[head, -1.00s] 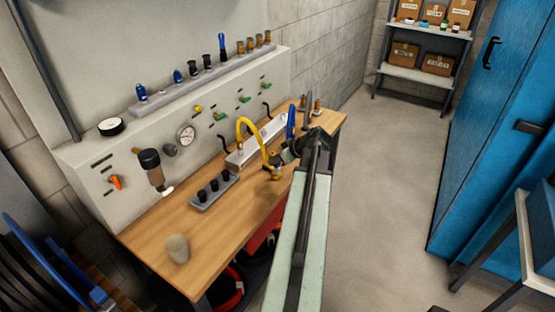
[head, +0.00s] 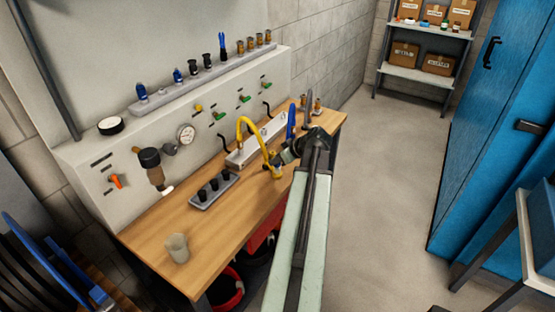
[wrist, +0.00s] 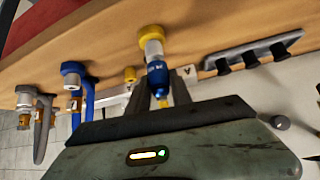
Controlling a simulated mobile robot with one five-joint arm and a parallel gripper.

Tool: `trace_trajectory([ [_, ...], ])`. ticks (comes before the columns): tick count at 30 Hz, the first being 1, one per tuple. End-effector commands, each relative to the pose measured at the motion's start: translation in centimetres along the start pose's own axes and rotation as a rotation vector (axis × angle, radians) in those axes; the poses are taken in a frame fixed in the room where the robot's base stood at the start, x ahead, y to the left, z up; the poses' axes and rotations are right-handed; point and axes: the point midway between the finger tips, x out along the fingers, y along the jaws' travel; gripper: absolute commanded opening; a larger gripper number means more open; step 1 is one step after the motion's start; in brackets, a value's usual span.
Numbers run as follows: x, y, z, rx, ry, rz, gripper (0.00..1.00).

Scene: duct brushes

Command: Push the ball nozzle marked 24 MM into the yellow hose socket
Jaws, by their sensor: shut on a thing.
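The blue ball nozzle (wrist: 157,76) is in my gripper (wrist: 160,92), which is shut on it. A small pale mark shows on the nozzle, too small to read. Its far end meets the silver collar of the yellow hose socket (wrist: 150,34), in line with it in the wrist view. I cannot tell how deep it sits. In the head view the yellow hose (head: 243,124) arches from the pale manifold down to the yellow socket (head: 276,173) near the bench's front edge. My gripper (head: 284,161) is right beside that socket, and the nozzle is mostly hidden there.
A blue hose socket (wrist: 74,69) and a grey hose (wrist: 42,128) stand to the left in the wrist view. A grey rack with black fittings (head: 213,190) and a beige cup (head: 177,248) stand on the wooden bench (head: 222,232). The bench between them is clear.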

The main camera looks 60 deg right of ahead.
Motion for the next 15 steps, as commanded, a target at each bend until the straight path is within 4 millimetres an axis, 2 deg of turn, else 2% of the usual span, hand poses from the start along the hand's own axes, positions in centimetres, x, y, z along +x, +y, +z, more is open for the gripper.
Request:
trace_trajectory([
  [9, 0.53, 0.02, 0.56, 0.000, 0.000, 0.000, 0.00],
  [10, 0.47, 0.02, 0.50, 0.000, 0.000, 0.000, 0.32],
  [12, 0.44, 0.02, 0.47, 0.000, 0.000, 0.000, 0.51],
  [15, 0.43, 0.02, 0.46, 0.000, 0.000, 0.000, 0.51],
])
